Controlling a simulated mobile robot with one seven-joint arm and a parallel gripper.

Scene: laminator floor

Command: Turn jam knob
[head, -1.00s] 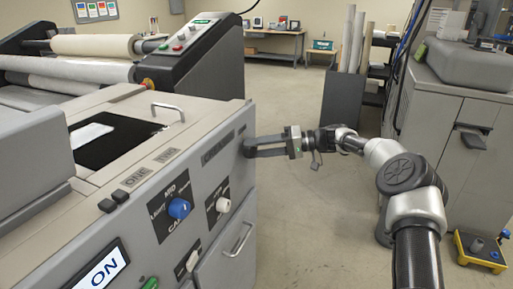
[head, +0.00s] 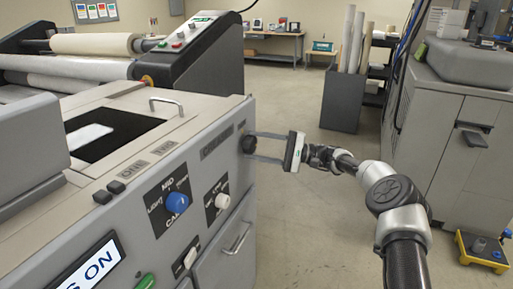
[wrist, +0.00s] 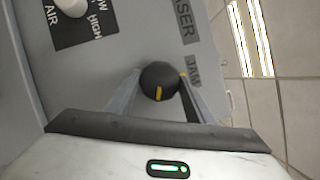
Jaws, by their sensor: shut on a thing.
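The jam knob (wrist: 159,80) is a dark round knob with a yellow mark, on the machine's grey front panel beside a JAM label (wrist: 193,72). In the head view the knob (head: 249,144) sits near the panel's right end. My gripper (wrist: 160,88) has one finger on each side of the knob and is shut on it. In the head view my gripper (head: 250,146) reaches the panel from the right, its fingers level. The yellow mark points toward the gripper body in the wrist view.
A blue knob (head: 177,202) and a white knob (head: 222,201) are on the same panel, left of my gripper. A drawer handle (head: 238,237) sticks out below. A grey cabinet (head: 450,140) stands at the right.

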